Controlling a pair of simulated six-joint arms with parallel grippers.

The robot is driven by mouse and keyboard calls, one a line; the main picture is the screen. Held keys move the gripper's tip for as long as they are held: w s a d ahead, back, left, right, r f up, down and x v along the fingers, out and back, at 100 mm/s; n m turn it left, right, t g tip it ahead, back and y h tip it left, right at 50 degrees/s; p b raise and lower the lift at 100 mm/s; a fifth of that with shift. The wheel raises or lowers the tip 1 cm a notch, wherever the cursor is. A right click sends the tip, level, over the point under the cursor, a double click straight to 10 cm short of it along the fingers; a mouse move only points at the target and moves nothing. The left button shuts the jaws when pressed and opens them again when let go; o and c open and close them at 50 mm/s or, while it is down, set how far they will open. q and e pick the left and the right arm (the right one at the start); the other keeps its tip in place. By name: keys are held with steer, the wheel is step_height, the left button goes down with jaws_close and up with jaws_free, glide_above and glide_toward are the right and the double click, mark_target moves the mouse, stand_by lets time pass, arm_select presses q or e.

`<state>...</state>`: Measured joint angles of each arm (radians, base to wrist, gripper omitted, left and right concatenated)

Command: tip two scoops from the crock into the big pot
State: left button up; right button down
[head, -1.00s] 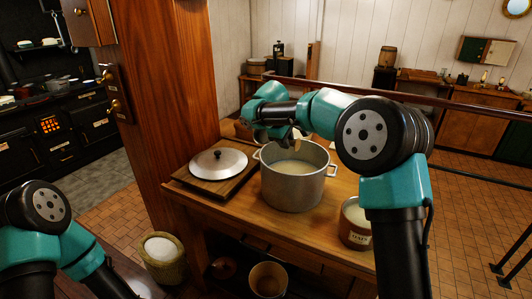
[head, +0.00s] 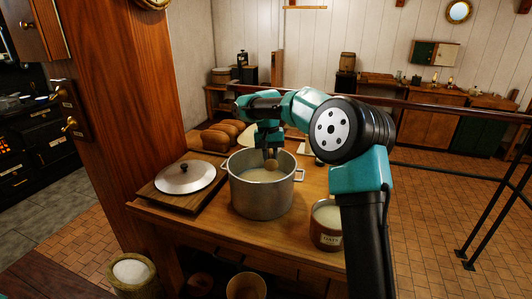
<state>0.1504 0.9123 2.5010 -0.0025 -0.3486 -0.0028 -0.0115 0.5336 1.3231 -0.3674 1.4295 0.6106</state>
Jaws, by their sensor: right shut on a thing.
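The big pot (head: 262,197) is grey metal with two side handles and stands open on the wooden table, with pale liquid inside. The crock (head: 326,238), brown with a dark-lettered label, stands to its right, open, with pale contents. My right gripper (head: 270,150) points down over the pot's far part and is shut on a scoop (head: 271,165). Only a small round brown part of the scoop shows, above the liquid. Its handle is mostly hidden by the gripper, and I cannot tell whether it holds anything. My left gripper is out of view.
A metal lid (head: 185,179) lies on a wooden board left of the pot. Bread loaves (head: 218,135) sit behind it. A thick wooden post (head: 125,120) rises at the left. A sack (head: 131,274) and a bucket (head: 245,287) are low at the front.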

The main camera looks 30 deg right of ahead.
stand_by(0.4)
steer(key=shift+s+d+r+t+y, duration=0.15)
steer(key=shift+t+y, duration=0.15)
steer(key=shift+y, duration=0.25)
steer(key=shift+d+t+y, duration=0.1)
steer(key=shift+t+y, duration=0.2)
steer(key=shift+y, duration=0.25)
steer(key=y, duration=0.1)
steer(key=t+y, duration=0.1)
steer(key=y, duration=0.1)
steer(key=shift+s+d+r+t+y, duration=0.1)
steer(key=shift+d+r+t+y, duration=0.1)
steer(key=shift+d+t+y, duration=0.15)
steer(key=shift+a+r+t+y, duration=0.15)
steer(key=shift+r+t+y, duration=0.4)
steer(key=shift+r, duration=1.05)
